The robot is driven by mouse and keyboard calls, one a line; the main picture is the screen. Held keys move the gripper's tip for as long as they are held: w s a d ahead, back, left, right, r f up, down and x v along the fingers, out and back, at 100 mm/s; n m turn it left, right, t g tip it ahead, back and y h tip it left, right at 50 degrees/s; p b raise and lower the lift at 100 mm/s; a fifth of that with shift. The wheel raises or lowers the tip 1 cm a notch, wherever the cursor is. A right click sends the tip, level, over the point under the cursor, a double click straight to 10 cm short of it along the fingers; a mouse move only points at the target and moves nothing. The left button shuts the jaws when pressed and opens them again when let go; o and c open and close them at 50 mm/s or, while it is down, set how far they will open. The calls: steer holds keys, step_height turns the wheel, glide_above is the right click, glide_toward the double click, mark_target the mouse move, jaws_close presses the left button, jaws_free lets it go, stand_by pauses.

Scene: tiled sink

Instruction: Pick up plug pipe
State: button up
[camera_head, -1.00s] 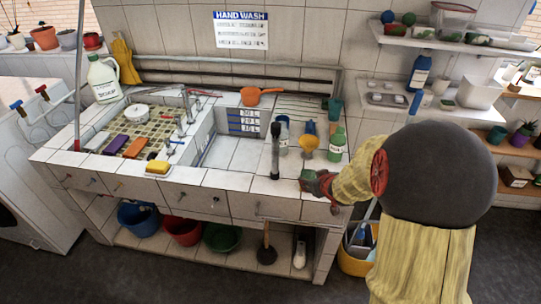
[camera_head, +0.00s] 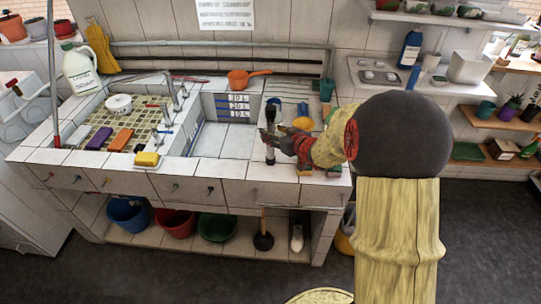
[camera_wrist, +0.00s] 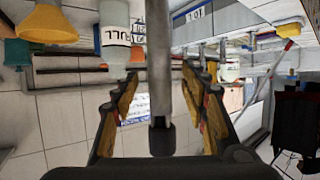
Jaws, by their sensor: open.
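The plug pipe (camera_head: 270,128) stands upright on the tiled counter, to the right of the sink. It is dark at the top and bottom in the head view. In the wrist view it is a grey tube (camera_wrist: 158,50) with a black end, running down the middle of the picture. My gripper (camera_head: 272,144) has come to the pipe from the right, at about its middle height. In the wrist view my gripper (camera_wrist: 160,80) is open, one finger on each side of the pipe. I cannot tell whether either finger touches it.
Behind the pipe stand a yellow funnel (camera_head: 303,123), a teal cup (camera_head: 326,90) and a white bottle (camera_wrist: 114,35). The counter's front edge is close below my gripper.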

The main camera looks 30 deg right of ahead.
steer(key=x, duration=0.2)
steer(key=shift+w+f+b, duration=0.2)
steer(key=shift+w+b, duration=0.05)
steer(key=shift+b, duration=0.05)
steer(key=shift+c, duration=1.4)
steer(key=c, duration=0.8)
steer(key=shift+r, duration=0.1)
jaws_close()
